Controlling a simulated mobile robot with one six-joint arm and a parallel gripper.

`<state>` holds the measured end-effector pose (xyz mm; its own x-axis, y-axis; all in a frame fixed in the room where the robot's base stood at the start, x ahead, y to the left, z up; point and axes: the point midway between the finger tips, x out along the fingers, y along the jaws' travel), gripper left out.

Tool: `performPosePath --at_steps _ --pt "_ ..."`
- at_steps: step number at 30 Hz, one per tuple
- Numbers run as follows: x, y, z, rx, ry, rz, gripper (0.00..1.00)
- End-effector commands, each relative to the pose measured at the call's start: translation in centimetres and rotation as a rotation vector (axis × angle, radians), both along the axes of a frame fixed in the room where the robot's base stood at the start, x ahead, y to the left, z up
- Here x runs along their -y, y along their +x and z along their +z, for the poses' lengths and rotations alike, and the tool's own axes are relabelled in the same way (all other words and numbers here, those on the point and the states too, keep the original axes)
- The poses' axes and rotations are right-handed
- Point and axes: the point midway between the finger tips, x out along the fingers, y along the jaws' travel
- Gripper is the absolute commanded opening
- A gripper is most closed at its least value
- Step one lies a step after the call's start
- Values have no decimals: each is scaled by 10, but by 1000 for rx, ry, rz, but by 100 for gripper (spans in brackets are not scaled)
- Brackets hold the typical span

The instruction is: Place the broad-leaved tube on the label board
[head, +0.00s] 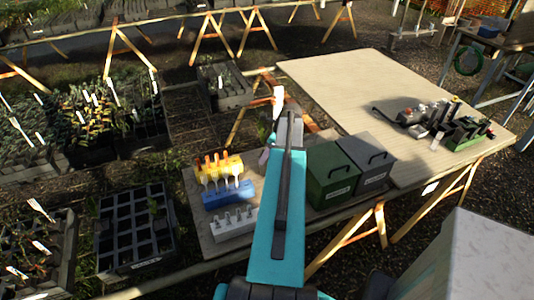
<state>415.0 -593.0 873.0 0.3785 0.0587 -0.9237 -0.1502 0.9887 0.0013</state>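My arm reaches up the middle of the head view, and my gripper (290,116) is at its far end, over the back edge of the low bench. The gripper is seen nearly edge-on, so its opening does not show. A pale upright piece (278,100) shows just beyond its tip; I cannot tell whether it is held. Dark tubes (468,127) stand in a green rack (462,144) on the right of the pale table. I cannot make out which tube is broad-leaved. I cannot identify the label board with certainty.
A green box (332,178) and a grey box (368,162) stand right of my arm. Yellow (218,168), blue (228,194) and white (234,225) holders stand left of it. Dark items (418,117) lie near the rack. The pale table (340,85) is clear at its back left.

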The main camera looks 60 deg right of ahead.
Motion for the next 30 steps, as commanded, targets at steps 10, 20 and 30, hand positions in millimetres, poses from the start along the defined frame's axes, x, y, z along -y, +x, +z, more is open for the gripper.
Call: performPosePath --at_steps 10,20,30 --pt "0 0 2 0 0 0 57" --pt "2 -8 19 0 -1 -2 57" --pt "4 -21 52 0 -1 -2 57"
